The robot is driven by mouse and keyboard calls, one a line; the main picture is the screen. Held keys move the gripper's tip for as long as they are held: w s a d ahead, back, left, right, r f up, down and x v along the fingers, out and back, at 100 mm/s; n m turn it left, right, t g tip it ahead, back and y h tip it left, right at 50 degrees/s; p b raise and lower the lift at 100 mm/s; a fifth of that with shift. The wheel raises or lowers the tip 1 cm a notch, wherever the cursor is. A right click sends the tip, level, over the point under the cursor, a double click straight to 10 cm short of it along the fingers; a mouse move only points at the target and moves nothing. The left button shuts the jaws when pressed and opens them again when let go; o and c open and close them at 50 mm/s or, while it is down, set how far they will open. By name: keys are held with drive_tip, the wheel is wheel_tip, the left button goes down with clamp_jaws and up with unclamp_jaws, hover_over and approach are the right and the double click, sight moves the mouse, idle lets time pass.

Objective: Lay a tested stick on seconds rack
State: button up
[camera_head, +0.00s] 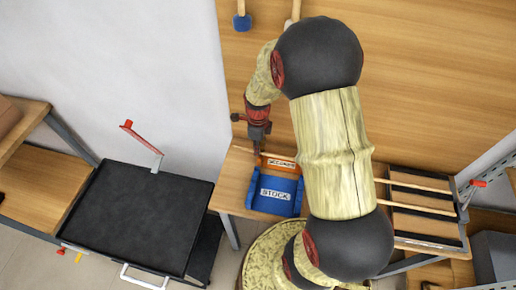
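My gripper (257,145) points down at the left end of my arm, just above and left of the orange rack; whether its fingers are open or shut is too small to tell. The orange rack (281,163) carries a white label that seems to read SECONDS, and it is partly hidden by my arm. A blue rack (277,207) labelled STOCK stands in front of it. Light wooden sticks (415,185) lie across a black-and-wood stand on the right, their left ends hidden behind my arm.
A black-topped cart (135,220) with a red-handled lever (140,137) stands at left. The stand (430,240) at right has another red-tipped lever (472,190). A blue-headed tool (242,22) hangs on the wooden back panel (420,80). Shelves stand at far left.

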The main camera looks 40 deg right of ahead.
drive_tip(key=o, duration=0.4)
drive_tip(key=shift+s+f, duration=0.1)
drive_tip(key=shift+f, duration=0.05)
drive_tip(key=shift+c, duration=0.2)
wheel_tip(320, 180, up, 12)
idle(0.3)
idle(0.5)
